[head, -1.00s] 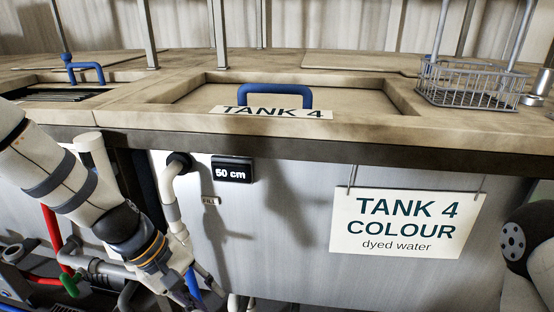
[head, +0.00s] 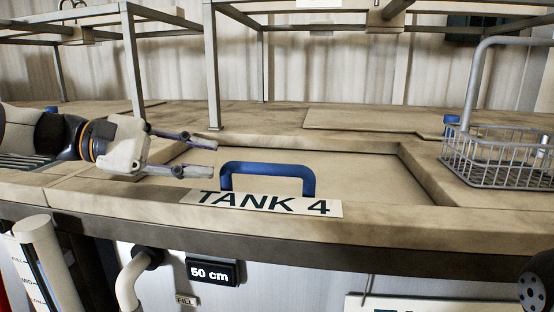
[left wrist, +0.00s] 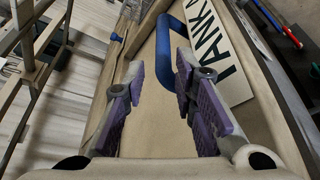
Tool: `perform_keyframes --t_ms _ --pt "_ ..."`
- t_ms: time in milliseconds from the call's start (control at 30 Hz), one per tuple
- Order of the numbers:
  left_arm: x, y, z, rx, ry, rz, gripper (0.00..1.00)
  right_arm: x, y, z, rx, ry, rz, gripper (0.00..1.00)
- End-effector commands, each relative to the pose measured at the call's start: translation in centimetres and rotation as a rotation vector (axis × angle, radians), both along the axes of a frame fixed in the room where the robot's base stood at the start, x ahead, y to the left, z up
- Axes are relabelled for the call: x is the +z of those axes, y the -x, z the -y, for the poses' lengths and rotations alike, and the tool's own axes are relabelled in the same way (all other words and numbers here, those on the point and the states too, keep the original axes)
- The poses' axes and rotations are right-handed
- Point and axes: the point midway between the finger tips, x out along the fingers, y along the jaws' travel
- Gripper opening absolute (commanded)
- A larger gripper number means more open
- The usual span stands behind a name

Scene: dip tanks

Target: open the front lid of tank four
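The front lid of tank four (head: 365,172) lies flat and closed in its recess in the tan tank top. Its blue handle (head: 268,170) stands up behind the TANK 4 label (head: 265,203). My left gripper (head: 213,158) reaches in from the left over the lid's left side, fingers spread and empty, a short way left of the handle. In the left wrist view, the handle (left wrist: 172,60) lies beyond the open purple-padded fingers (left wrist: 160,95). My right gripper is not in view; a dark part of mine shows at the lower right edge.
A wire basket (head: 495,158) stands on the right of the tank top. Metal frame posts (head: 211,70) rise behind the lid. A 50 cm display (head: 212,272) is on the tank front. A flat rear panel (head: 370,120) lies behind.

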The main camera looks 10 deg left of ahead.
Motion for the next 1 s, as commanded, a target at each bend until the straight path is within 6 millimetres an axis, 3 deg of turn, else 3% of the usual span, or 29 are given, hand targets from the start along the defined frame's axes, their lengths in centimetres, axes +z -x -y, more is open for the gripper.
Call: perform_keyframes --t_ms 500,867,1000 --pt "-2.6 -3.4 10.0 -0.002 -0.003 -0.005 0.26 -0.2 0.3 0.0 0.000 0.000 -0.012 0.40" --pt "-2.6 -3.7 11.0 0.000 -0.002 -0.002 0.26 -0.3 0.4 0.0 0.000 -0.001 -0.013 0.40" --pt "-2.7 -3.7 11.0 0.000 -0.002 -0.002 0.00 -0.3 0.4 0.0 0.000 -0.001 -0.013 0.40"
